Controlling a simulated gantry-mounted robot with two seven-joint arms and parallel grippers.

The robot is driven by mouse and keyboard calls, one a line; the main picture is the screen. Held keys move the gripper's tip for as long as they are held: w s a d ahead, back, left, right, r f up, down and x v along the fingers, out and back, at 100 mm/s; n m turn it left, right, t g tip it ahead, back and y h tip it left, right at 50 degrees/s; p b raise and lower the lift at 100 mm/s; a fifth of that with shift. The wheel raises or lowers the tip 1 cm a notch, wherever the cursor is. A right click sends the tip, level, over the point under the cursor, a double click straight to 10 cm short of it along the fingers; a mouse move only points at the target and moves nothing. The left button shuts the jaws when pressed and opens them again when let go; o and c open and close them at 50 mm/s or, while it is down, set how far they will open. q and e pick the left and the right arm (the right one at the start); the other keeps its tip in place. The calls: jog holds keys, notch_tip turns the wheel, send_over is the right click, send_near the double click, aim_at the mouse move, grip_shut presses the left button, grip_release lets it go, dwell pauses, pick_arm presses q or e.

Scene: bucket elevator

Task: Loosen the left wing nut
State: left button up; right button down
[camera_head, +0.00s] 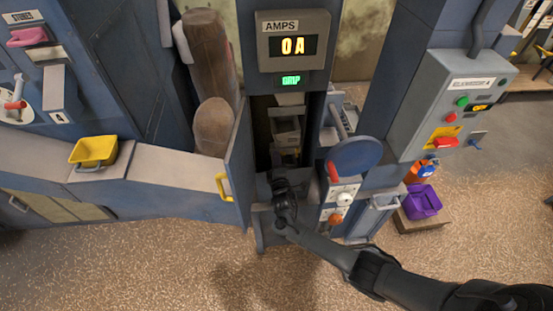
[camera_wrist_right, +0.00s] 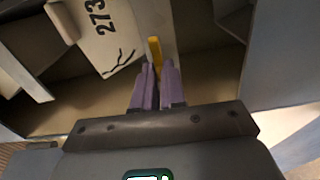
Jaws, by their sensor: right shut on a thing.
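My right gripper (camera_head: 281,186) reaches into the lower part of the tall dark opening of the blue machine. In the right wrist view its two purple fingers (camera_wrist_right: 157,84) are close together, shut on a narrow yellow piece (camera_wrist_right: 154,50) that sticks out past their tips. The piece may be a wing of a wing nut, but its shape is mostly hidden between the fingers, and I cannot tell whether it is the left one. No wing nut is clear in the head view, where my gripper covers the spot. My left gripper is not in view.
A pale bucket-like part (camera_wrist_right: 103,35) marked 273 is beside the fingers. An open door with a yellow handle (camera_head: 223,187) stands left of the opening. A blue round disc (camera_head: 355,157) and a switch panel (camera_head: 340,203) are on its right. The display (camera_head: 293,46) reads 0 A.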

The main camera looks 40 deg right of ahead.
jog(key=c, duration=1.2)
grip_release()
jog(key=p+v, duration=0.1)
jog(key=v, duration=0.9)
jog(key=shift+s+a+p, duration=0.2)
jog(key=shift+s+p, duration=0.15)
jog(key=shift+f, duration=0.1)
